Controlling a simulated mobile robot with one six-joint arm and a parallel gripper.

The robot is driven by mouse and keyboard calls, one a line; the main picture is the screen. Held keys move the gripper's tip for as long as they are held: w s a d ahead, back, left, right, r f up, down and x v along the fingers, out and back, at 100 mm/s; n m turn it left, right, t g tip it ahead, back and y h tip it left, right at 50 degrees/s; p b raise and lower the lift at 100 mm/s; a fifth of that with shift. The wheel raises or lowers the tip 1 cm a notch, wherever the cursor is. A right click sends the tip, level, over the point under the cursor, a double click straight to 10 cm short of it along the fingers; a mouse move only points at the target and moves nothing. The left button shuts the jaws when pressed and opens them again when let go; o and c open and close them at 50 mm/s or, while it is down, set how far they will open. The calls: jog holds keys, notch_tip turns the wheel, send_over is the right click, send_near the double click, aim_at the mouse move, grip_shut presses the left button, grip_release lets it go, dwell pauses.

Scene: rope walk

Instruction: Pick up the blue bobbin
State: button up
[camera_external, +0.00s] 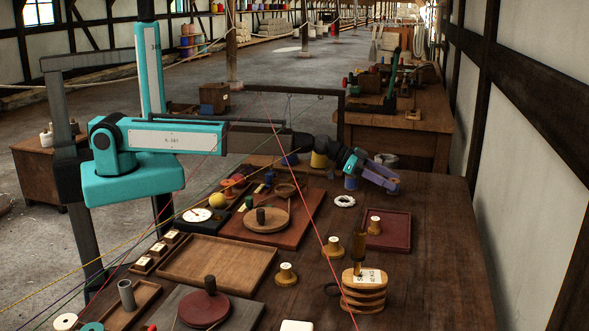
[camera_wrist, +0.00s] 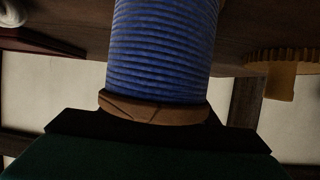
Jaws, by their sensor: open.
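The blue bobbin (camera_external: 350,183) stands upright near the far edge of the wooden table, just left of and below my gripper (camera_external: 385,178). In the wrist view the blue bobbin (camera_wrist: 165,50) fills the upper middle, close to the camera. Its blue winding and one brown wooden flange show. A dark green and black part of my gripper crosses the bottom of that view, and the flange appears against its edge. My gripper is open. I cannot tell whether the bobbin is between the fingers or only beside them.
A yellow bobbin (camera_external: 319,160) stands left of the blue one; a ribbed yellow thing (camera_wrist: 285,75) is at right in the wrist view. A white ring (camera_external: 344,201), a dark red tray (camera_external: 388,230) and a wooden tray (camera_external: 217,262) lie nearer. The table's right side is clear.

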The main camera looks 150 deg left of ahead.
dwell(0.6)
jog(key=c, duration=1.1)
jog(key=shift+r+b, duration=0.45)
jog(key=shift+r, duration=4.55)
